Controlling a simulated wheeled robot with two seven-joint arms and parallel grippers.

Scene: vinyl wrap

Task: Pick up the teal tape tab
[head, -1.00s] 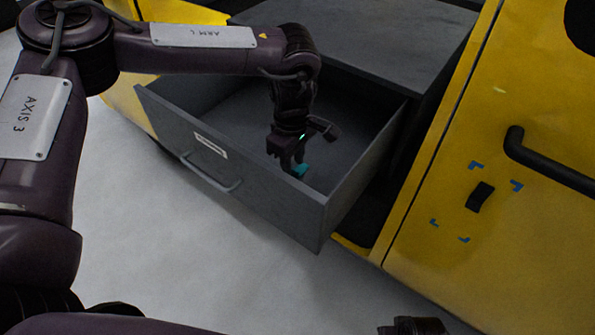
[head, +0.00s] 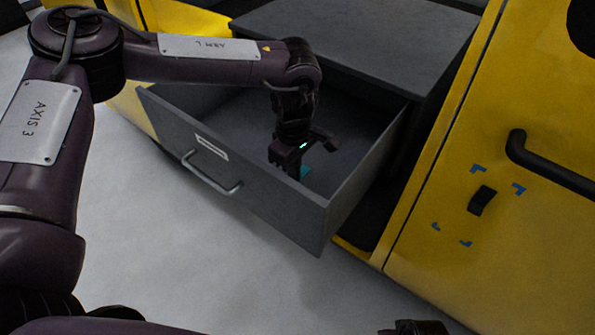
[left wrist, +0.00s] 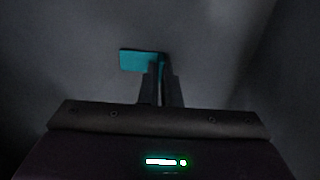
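The teal tape tab (head: 305,172) is inside the open grey drawer, at the fingers of my left gripper (head: 297,174). In the left wrist view the tab (left wrist: 138,61) has a flat part left of the fingertips and a thin strip between them. My left gripper (left wrist: 162,82) points down into the drawer, its two fingers close together on that strip. The fingertips are partly hidden in the head view. The end of my right arm, likely its gripper (head: 415,327), is cut off at the bottom edge, and its fingers cannot be made out.
The grey drawer (head: 270,206) stands open, with walls around my left gripper and a handle (head: 212,178) on its front. A grey cabinet top (head: 370,40) lies behind it. A yellow door (head: 440,240) on the right bears blue corner marks and a black piece (head: 482,200).

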